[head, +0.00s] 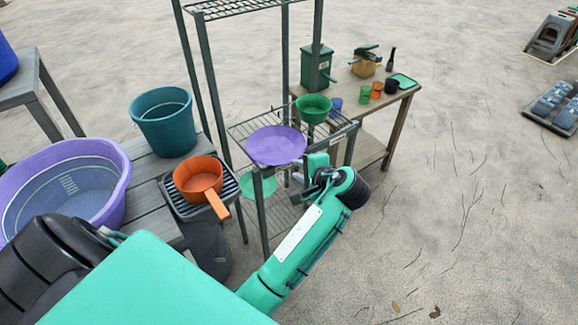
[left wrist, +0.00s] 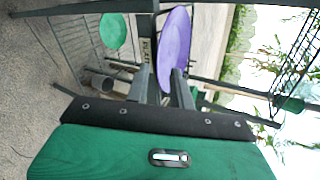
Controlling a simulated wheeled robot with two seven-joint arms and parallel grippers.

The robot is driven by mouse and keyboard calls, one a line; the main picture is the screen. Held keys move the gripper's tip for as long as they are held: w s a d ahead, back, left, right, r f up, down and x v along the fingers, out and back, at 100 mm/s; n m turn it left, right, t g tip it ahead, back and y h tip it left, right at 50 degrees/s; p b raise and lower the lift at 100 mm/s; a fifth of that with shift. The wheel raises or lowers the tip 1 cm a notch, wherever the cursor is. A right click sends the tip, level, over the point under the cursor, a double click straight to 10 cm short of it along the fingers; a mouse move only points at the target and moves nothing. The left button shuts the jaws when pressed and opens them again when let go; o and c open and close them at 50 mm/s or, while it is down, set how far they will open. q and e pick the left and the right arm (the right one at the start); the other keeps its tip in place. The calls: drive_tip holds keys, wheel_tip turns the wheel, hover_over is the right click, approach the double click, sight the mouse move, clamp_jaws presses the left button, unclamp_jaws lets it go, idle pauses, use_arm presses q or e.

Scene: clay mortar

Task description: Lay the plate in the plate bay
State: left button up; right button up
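The purple plate (head: 275,145) is roughly level at the front left corner of the wire rack and juts past its front edge. In the left wrist view the plate (left wrist: 175,38) appears edge-on, its near rim between the two fingers. My left gripper (head: 304,168) is at the plate's near right side and looks shut on that rim; its fingers (left wrist: 162,88) stand a little apart with the rim between them. The head view partly hides the fingertips. I cannot tell which part of the rack is the plate bay. My right gripper is not in view.
The wire rack (head: 243,131) bears a green bowl (head: 313,108); a green round dish (head: 262,185) shows lower down. An orange pan (head: 198,178), teal bucket (head: 163,120) and purple tub (head: 112,196) stand left. A bench (head: 398,101) with small pots stands behind. Open ground lies right.

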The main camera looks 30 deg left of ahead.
use_arm(q)
drive_tip(key=shift+v, duration=1.75)
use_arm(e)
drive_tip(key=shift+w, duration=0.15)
use_arm(q)
drive_tip(key=s+d+f+m+h, duration=0.1)
drive_tip(key=s+f+h, duration=0.2)
drive_tip(key=f, duration=1.4)
drive_tip(key=s+d+f+m+h, duration=0.1)
drive_tip(key=s+d+f+h, duration=0.15)
drive_tip(key=f, duration=1.35)
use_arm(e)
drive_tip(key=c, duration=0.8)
use_arm(q)
drive_tip(key=s+f+n+g+h, duration=0.1)
drive_tip(key=s+f+n+h, duration=0.2)
drive_tip(key=s+f, duration=0.9)
drive_tip(key=s+a+f+n+g+h, duration=0.1)
drive_tip(key=s+f+n+g+h, duration=0.1)
drive_tip(key=s+f, duration=1)
drive_tip(key=s+n+h, duration=0.1)
drive_tip(key=s+n, duration=0.1)
drive_tip(key=s, duration=0.5)
drive_tip(key=shift+a+f, duration=0.15)
drive_tip(key=shift+a, duration=0.15)
